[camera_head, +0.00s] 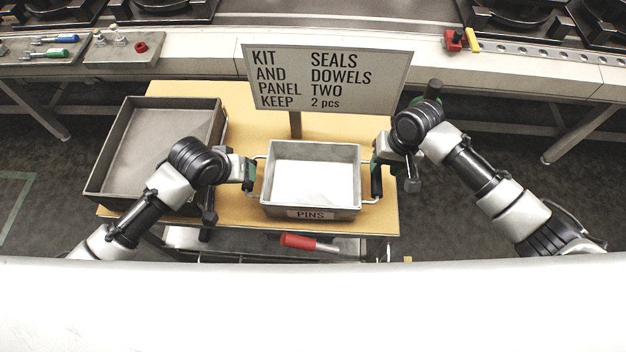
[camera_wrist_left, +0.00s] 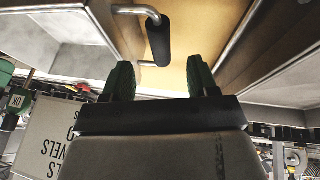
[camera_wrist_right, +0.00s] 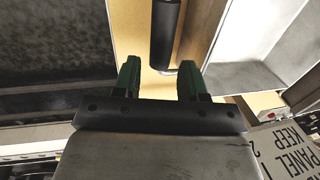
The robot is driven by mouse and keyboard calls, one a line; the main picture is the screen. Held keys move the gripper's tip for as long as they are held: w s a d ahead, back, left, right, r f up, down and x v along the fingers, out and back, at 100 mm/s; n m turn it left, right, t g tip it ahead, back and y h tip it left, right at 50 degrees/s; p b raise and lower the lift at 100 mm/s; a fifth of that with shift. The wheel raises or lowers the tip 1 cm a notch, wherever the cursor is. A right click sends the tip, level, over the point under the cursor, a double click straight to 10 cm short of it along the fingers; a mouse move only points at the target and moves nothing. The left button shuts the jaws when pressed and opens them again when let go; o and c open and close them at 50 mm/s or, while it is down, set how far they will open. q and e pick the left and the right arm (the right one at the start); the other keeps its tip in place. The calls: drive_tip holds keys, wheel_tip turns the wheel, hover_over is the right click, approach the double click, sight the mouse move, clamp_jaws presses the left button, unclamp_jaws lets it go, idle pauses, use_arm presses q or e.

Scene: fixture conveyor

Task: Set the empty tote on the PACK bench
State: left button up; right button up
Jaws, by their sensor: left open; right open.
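A grey metal tote (camera_head: 312,210) labelled PINS stands on a tan-topped table (camera_head: 240,100). Its inside looks empty, with a pale, bright bottom. It has a dark-gripped bar handle on each side. My left gripper (camera_head: 250,172) is at the left handle (camera_wrist_left: 160,42); in the left wrist view its green fingers (camera_wrist_left: 160,75) are apart, with the handle just ahead of them. My right gripper (camera_head: 378,172) is at the right handle (camera_wrist_right: 165,35); its fingers (camera_wrist_right: 158,75) are also apart, with the handle ahead. No PACK label shows.
A larger dark tray (camera_head: 150,150) stands left of the tote. A sign (camera_head: 325,80) on a post rises behind the tote. A red-handled thing (camera_head: 300,241) is below the table's front edge. A long bench (camera_head: 200,65) with tools and fixtures runs across the back, beyond a floor gap.

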sight(373, 179)
use_arm(q)
drive_tip(key=x, duration=0.7)
drive_tip(key=shift+w+f, duration=0.1)
drive_tip(key=shift+f, duration=0.15)
use_arm(e)
drive_tip(key=f, duration=0.2)
drive_tip(key=a+f, duration=0.1)
drive_tip(key=f, duration=0.4)
drive_tip(key=shift+a+f, duration=0.2)
drive_tip(key=shift+a, duration=0.1)
use_arm(q)
drive_tip(key=c, duration=0.6)
use_arm(e)
drive_tip(key=c, duration=0.6)
use_arm(q)
clamp_jaws()
use_arm(e)
clamp_jaws()
drive_tip(key=shift+w+r, duration=0.1)
